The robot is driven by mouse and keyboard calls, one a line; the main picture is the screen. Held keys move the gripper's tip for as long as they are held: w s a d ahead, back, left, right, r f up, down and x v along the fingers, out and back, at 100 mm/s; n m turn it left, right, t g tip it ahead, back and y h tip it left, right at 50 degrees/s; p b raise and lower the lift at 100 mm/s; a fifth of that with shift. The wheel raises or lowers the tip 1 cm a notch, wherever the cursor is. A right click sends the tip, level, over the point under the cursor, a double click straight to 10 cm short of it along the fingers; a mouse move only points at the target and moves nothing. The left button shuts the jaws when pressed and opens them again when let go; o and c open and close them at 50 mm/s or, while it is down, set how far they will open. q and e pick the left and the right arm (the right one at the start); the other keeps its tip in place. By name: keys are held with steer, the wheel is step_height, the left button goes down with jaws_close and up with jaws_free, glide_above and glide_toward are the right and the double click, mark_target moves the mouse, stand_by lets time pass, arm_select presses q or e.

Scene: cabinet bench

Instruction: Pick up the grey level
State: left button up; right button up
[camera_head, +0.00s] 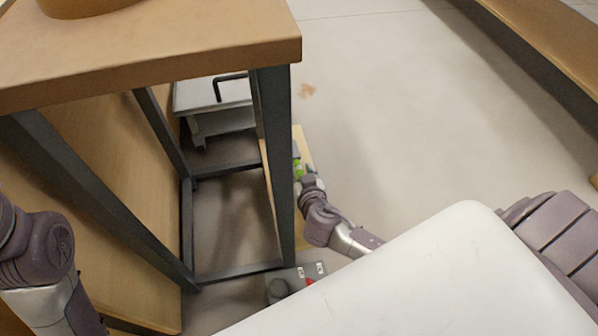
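I cannot clearly make out a grey level. A small bright green and grey thing (298,165) shows beside the dark table leg, on or over a light wooden surface. It is partly hidden, and I cannot tell whether it is part of the level. My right gripper (306,179) is right at this thing, small and partly covered by its own wrist. I cannot see whether its fingers are open or shut on it. My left arm comes in at the lower left, and its gripper is out of view.
A wooden table (215,42) on dark metal legs (278,160) fills the upper left. A light wooden board (304,150) is behind the near leg. A grey cart (215,93) with a black handle stands behind the frame. Open floor (390,110) lies right of it.

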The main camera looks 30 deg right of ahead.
jaws_close()
steer(key=shift+r, duration=0.15)
